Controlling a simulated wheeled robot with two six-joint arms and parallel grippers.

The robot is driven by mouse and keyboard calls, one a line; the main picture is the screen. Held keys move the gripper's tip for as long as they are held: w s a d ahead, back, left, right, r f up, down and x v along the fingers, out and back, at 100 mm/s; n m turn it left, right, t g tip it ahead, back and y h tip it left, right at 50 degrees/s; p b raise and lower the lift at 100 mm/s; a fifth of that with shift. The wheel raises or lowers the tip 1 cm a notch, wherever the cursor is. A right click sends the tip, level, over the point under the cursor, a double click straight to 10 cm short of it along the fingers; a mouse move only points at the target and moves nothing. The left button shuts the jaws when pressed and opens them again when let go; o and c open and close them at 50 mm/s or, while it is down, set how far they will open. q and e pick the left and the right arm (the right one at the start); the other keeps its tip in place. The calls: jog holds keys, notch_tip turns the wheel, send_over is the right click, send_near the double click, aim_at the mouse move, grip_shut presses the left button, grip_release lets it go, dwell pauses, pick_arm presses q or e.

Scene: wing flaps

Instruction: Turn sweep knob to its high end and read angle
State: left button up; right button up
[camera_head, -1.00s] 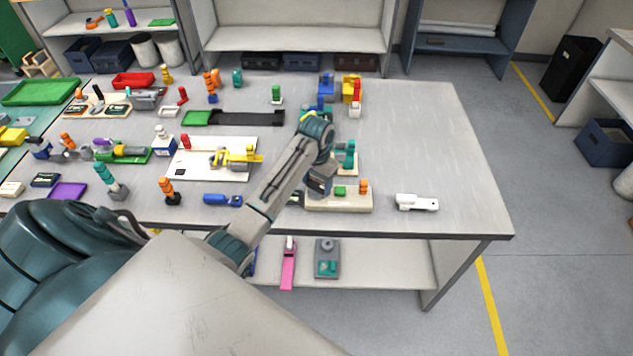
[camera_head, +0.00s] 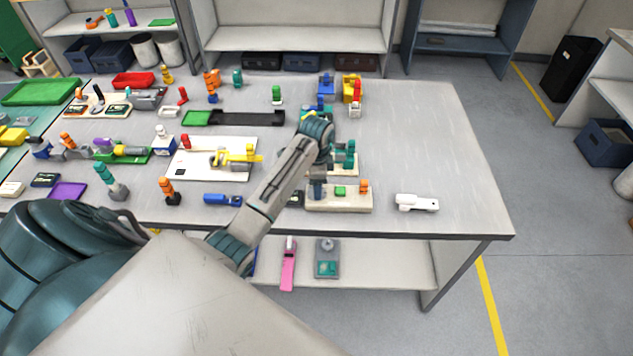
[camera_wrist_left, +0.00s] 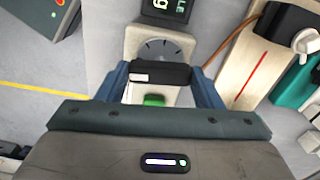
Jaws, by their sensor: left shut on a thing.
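A cream board (camera_head: 350,204) lies near the front edge of the table, with a green block (camera_head: 340,190) and an orange part (camera_head: 364,187) on it. My left gripper (camera_head: 318,190) is down at the board's left end. In the left wrist view, its two blue fingers (camera_wrist_left: 160,82) are shut on a black knob (camera_wrist_left: 165,73), one at each end. The knob sits over a grey dial (camera_wrist_left: 160,48) with dark tick marks. A dark display (camera_wrist_left: 166,10) beyond it is cut off by the frame; its angle cannot be read. My right gripper is not in view.
A green block (camera_wrist_left: 153,100) lies close to the fingers. Another wooden board with a red line (camera_wrist_left: 252,79) stands beside them. A white device (camera_head: 417,203) lies to the right on the table (camera_head: 430,140), whose right side is mostly clear.

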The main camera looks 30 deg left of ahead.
pick_arm(q)
jog(key=shift+m, duration=0.6)
jog(key=o, duration=1)
